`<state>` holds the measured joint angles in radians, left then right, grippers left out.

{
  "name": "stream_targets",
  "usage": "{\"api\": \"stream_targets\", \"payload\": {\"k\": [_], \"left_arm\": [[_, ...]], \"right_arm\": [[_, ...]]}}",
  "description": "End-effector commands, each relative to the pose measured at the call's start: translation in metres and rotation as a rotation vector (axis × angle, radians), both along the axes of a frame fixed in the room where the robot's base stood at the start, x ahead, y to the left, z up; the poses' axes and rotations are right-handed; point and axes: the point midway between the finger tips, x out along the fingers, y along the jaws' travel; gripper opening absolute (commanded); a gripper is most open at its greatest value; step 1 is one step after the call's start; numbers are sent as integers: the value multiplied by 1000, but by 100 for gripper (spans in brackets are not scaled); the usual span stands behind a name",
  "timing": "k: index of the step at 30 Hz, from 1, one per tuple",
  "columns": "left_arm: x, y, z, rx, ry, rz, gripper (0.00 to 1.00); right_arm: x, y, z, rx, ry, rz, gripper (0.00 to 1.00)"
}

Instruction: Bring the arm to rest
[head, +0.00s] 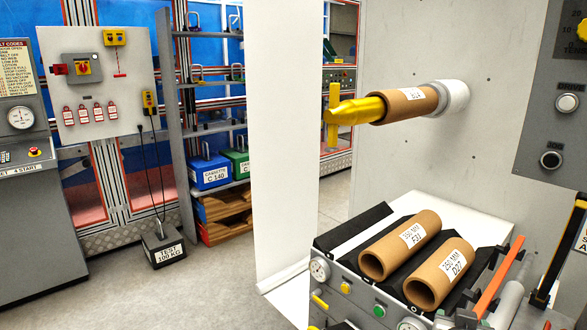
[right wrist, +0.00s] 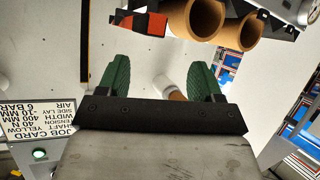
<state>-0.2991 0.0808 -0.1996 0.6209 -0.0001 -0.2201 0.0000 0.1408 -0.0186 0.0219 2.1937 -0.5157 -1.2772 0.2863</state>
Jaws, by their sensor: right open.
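My right gripper (right wrist: 160,78) shows in the right wrist view, where the picture is upside down. Its two green fingers are apart and no object is clamped between them. A white collar and the edge of a brown core (right wrist: 177,95) appear between the fingers, partly hidden by the gripper body; I cannot tell how far away they are. In the head view, a brown core (head: 405,105) sits on a shaft at the white collar (head: 452,97), with a yellow T-shaped end (head: 350,111) pointing left. Neither gripper is in the head view.
Two brown cores (head: 400,245) (head: 440,272) lie in a black cradle above a grey control box. An orange bar (head: 498,278) and a black bar (head: 562,253) stand at right. Floor is clear around the test weight (head: 163,246).

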Motion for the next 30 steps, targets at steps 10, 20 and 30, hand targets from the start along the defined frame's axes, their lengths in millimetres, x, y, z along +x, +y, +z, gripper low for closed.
{"api": "stream_targets", "payload": {"k": [10, 20, 30], "left_arm": [[0, 0, 0, 0, 1, 1, 62], [-1, 0, 0, 0, 1, 1, 62], [-2, 0, 0, 0, 3, 0, 62]], "right_arm": [[-143, 61, -134, 95, 533, 351, 66], [-245, 97, -170, 190, 818, 581, 66], [-231, 102, -255, 204, 867, 592, 66]]}}
